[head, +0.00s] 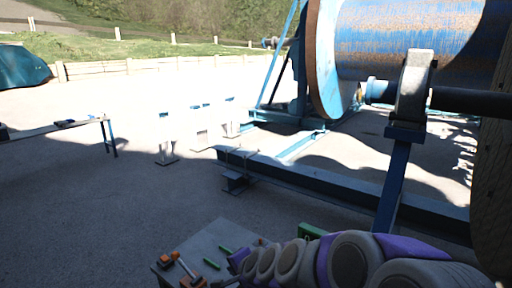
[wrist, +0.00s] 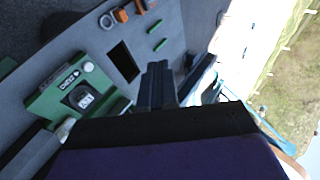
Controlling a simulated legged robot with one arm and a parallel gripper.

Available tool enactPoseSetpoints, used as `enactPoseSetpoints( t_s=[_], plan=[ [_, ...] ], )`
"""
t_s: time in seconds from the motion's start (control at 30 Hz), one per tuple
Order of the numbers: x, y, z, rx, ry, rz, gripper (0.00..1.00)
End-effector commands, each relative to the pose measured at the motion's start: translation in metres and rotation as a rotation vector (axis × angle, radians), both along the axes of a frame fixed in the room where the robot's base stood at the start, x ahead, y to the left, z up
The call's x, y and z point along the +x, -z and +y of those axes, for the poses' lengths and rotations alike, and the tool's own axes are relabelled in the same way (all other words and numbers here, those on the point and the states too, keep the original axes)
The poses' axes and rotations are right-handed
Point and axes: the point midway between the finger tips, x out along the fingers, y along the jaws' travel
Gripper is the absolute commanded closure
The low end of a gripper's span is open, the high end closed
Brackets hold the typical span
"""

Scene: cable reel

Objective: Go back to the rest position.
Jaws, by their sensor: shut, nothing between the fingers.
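In the head view my purple and beige arm reaches in from the lower right, low over the grey tabletop (head: 215,237). The gripper's fingers are not clear there. A green box (wrist: 72,90) with labels lies left of the fingers in the wrist view. Its edge also shows behind my arm in the head view (head: 312,230).
Orange-and-black parts (head: 168,258) and small green bars (head: 211,264) lie on the tabletop. A large blue reel (head: 400,40) on a blue frame stands behind, at the right. White blocks (head: 200,130) and a low table (head: 60,127) stand farther left. Paved ground at left is open.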

Motion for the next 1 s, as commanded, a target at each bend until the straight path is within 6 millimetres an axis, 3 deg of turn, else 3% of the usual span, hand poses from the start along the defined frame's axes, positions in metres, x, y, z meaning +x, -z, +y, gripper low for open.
enactPoseSetpoints(
  t_s=[0.1, 0.27, 0.6, 0.7, 0.8, 1.0],
  plan=[
    [-0.053, -0.013, -0.012, -0.120, -0.194, 0.031, 1.00],
    [-0.131, -0.012, -0.049, -0.297, -0.429, 0.118, 1.00],
    [-0.303, -0.003, -0.156, -0.613, -0.764, 0.450, 1.00],
    [-0.339, -0.004, -0.177, -0.652, -0.805, 0.535, 1.00],
    [-0.361, -0.006, -0.187, -0.668, -0.830, 0.592, 1.00],
    [-0.371, -0.007, -0.196, -0.673, -0.842, 0.617, 1.00]
  ],
)
